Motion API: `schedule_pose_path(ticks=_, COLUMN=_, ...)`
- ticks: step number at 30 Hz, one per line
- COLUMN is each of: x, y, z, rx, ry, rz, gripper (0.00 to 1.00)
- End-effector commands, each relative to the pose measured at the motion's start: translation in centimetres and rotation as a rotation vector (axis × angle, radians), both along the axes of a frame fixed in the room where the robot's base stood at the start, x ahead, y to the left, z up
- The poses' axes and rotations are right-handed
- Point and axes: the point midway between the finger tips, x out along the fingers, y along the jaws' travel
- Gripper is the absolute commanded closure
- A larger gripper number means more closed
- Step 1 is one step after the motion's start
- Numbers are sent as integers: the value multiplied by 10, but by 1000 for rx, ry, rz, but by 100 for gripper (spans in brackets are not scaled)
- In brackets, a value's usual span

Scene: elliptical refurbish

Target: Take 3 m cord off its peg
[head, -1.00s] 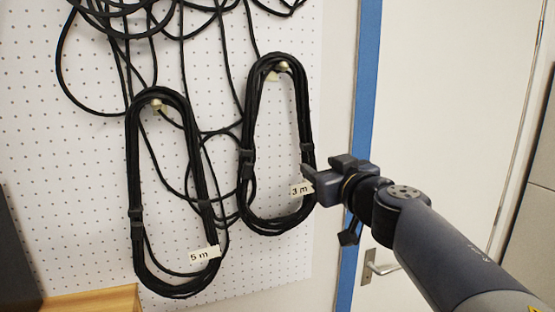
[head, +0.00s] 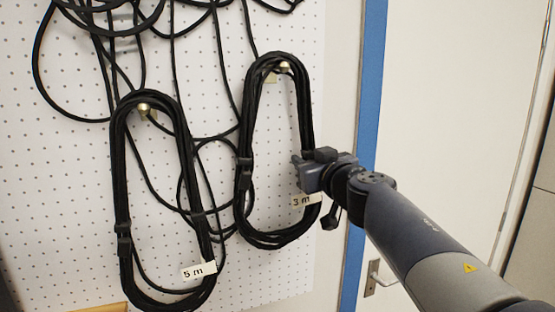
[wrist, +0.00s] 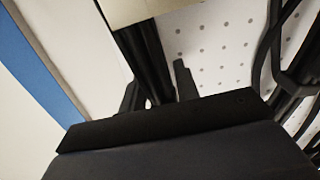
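The 3 m cord (head: 243,185) is a long black coil hanging from its peg (head: 284,68) on the white pegboard. Its "3 m" label (head: 306,200) is at the lower right of the coil. My gripper (head: 308,174) is at the coil's right-hand side, just above the label. In the wrist view, the black strands (wrist: 151,60) run between my two fingers (wrist: 158,88), with a narrow gap beside the right finger. The fingers look open around the strands. A pale tag (wrist: 150,10) covers the strands at the top of that view.
The 5 m cord (head: 120,190) hangs from another peg (head: 144,109) to the left, with its own label (head: 198,270). Loose black cables (head: 45,80) loop behind both coils. A blue door frame (head: 369,100) and white door (head: 440,120) with a handle (head: 373,278) are at the right.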

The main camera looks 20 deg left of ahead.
Motion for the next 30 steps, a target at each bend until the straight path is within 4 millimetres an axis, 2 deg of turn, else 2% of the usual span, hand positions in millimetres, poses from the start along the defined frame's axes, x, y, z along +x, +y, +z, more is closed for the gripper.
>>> schedule_pose_path(ticks=1, x=0, y=0, z=0, rx=0, ry=0, rz=0, gripper=74)
schedule_pose_path(ticks=11, x=0, y=0, z=0, rx=0, ry=0, rz=0, gripper=100)
schedule_pose_path(ticks=24, x=-1, y=0, z=2, rx=2, ry=-1, rz=0, gripper=100)
schedule_pose_path(ticks=30, x=-3, y=-2, z=11, rx=2, ry=-1, rz=0, gripper=100)
